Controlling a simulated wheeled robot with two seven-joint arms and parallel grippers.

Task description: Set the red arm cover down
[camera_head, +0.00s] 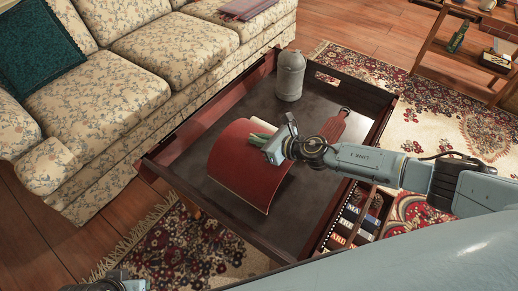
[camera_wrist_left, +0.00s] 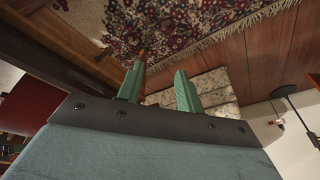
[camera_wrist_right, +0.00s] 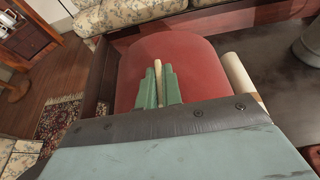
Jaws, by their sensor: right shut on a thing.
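The red arm cover (camera_head: 238,175) is a curved red sheet over the dark tray table (camera_head: 300,118). I cannot tell whether it touches the tray's surface. My right gripper (camera_head: 262,136) is at its upper right edge. In the right wrist view the green fingers (camera_wrist_right: 158,90) are closed around a narrow cream strip, and the red cover (camera_wrist_right: 190,60) spreads out beyond them. The strip looks like part of the cover. My left gripper (camera_wrist_left: 160,88) is open and empty over the floor and rug; only a bit of it shows at the head view's bottom left.
A grey canister (camera_head: 290,76) and a red paddle-shaped board (camera_head: 334,127) are on the table, which has raised sides. An open drawer (camera_head: 345,230) holds several small items. A floral sofa (camera_head: 140,55) stands along the table's far left side. Bare table surface lies right of the cover.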

